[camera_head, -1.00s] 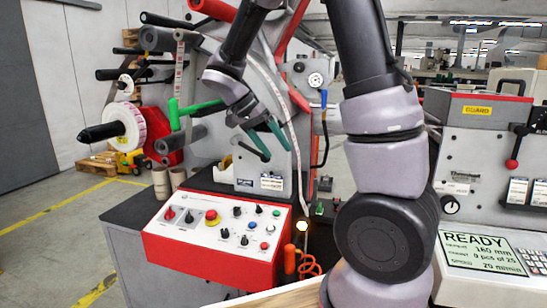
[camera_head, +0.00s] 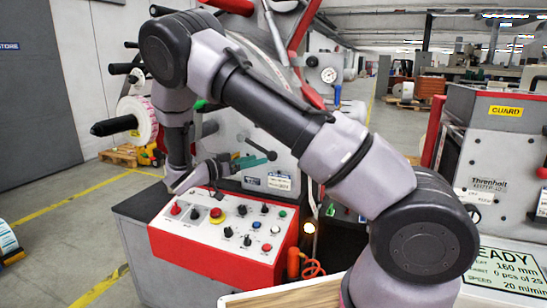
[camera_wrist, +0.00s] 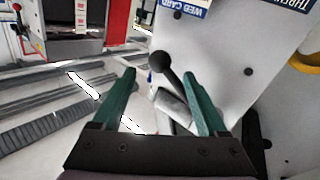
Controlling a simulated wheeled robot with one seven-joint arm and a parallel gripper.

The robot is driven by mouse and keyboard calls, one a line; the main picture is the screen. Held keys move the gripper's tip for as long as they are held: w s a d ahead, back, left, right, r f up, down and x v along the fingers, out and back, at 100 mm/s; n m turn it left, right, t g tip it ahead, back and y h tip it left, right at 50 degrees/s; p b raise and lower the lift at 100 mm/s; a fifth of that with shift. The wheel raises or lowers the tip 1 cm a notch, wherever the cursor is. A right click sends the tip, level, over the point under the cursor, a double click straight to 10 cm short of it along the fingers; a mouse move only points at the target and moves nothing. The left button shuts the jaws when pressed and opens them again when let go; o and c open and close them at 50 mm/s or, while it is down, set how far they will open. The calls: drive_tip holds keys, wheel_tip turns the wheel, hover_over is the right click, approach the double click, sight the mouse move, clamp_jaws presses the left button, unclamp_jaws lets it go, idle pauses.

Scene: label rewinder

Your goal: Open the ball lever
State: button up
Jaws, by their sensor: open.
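The ball lever (camera_head: 257,146) is a thin dark rod with a black ball at its end, on the grey plate of the machine above the red control box. In the head view the rod slopes down to the right. In the wrist view the ball (camera_wrist: 160,59) shows around the gap between my fingertips. My gripper (camera_wrist: 160,76) has two green fingers, open, with nothing clamped. In the head view my gripper (camera_head: 246,161) is beside the lever, its fingers pointing right toward the ball. Whether a finger touches the lever I cannot tell.
The red control box (camera_head: 215,255) with buttons and knobs lies just below my gripper. A white label roll (camera_head: 137,120) on a spindle stands to the left. A machine with a display (camera_head: 503,268) stands at right. The grey plate (camera_wrist: 225,60) is close on the right in the wrist view.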

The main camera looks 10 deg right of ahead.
sight(273, 155)
drive_tip(key=x, duration=0.7)
drive_tip(key=shift+d, duration=0.2)
clamp_jaws()
drive_tip(key=shift+w, duration=0.1)
idle(1.0)
